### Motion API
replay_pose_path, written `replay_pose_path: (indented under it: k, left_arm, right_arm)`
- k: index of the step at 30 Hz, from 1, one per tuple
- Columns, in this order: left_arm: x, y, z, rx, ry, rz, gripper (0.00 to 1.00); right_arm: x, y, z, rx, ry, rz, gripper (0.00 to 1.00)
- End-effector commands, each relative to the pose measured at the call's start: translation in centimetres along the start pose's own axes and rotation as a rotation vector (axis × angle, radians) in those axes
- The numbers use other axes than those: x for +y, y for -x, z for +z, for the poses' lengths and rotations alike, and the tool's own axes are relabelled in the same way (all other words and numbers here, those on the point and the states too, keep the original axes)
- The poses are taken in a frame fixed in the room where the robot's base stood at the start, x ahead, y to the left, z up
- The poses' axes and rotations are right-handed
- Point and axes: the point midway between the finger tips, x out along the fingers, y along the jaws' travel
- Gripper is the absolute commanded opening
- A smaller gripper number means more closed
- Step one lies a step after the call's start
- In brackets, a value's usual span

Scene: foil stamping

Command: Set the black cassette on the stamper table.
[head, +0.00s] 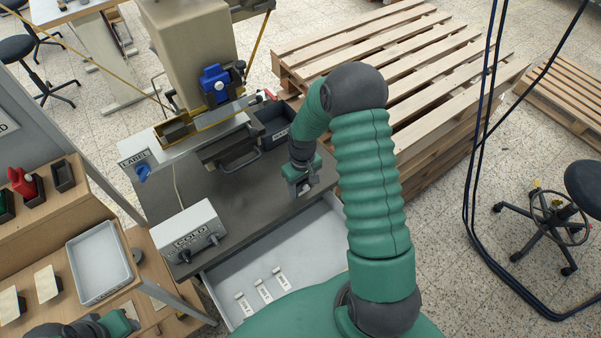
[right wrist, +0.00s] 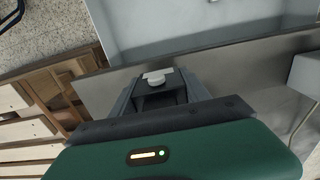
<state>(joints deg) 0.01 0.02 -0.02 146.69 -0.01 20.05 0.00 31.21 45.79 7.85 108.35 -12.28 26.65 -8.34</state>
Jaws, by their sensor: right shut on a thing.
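My right gripper (head: 303,187) is over the right part of the dark grey stamper table (head: 240,203), near its front edge. In the right wrist view, the gripper (right wrist: 165,92) is shut on a small dark block with a pale round knob and white tag, which looks like the black cassette (right wrist: 154,99). I cannot tell whether the block touches the table. The stamper (head: 195,50), with a blue part and yellow frame, stands at the back of the table. Part of my left arm shows at the bottom left; its gripper's jaws (head: 130,319) are not clear.
A grey COLD box (head: 189,235) sits at the table's left front. A dark bin (head: 274,122) stands at the back right. An open pale drawer (head: 315,250) holds white-tagged pieces. Left are a white tray (head: 98,262) and shelf holders, one red (head: 22,183). Pallets (head: 430,80) stand right.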

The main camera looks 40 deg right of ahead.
Motion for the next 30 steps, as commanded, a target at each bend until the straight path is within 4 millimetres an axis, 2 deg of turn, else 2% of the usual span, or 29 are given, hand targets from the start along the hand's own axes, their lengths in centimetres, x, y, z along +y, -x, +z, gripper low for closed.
replay_pose_path:
  k: [3, 7, 10, 15, 25, 26, 30]
  left_arm:
    - [0.0, 0.5, -0.1, 0.0, 0.0, 0.0, 0.36]
    - [0.0, 0.6, -0.1, 0.0, -0.001, 0.0, 0.36]
    - [0.0, 0.7, -0.2, 0.0, -0.001, 0.0, 0.36]
    - [0.0, 1.0, -0.2, 0.001, -0.001, 0.0, 0.36]
    - [0.0, 0.6, -0.1, 0.0, 0.0, 0.0, 0.36]
    - [0.0, 0.7, -0.2, 0.0, 0.0, 0.0, 0.36]
    - [0.0, 0.7, -0.2, 0.0, 0.0, 0.0, 0.36]
  right_arm:
    - [2.2, -0.3, -2.9, 0.002, -0.003, -0.001, 0.1]
    - [3.4, -0.5, -4.6, 0.001, -0.002, -0.001, 0.1]
    - [3.6, -1.2, -4.9, -0.002, -0.001, -0.002, 0.1]
    - [3.4, -3.8, -4.8, -0.002, 0.001, 0.0, 0.1]
    - [3.6, -4.5, -4.9, 0.0, 0.0, 0.0, 0.1]
    - [3.6, -4.3, -4.9, 0.0, 0.0, 0.0, 0.58]
    - [3.6, -4.3, -4.9, 0.0, 0.0, 0.0, 0.76]
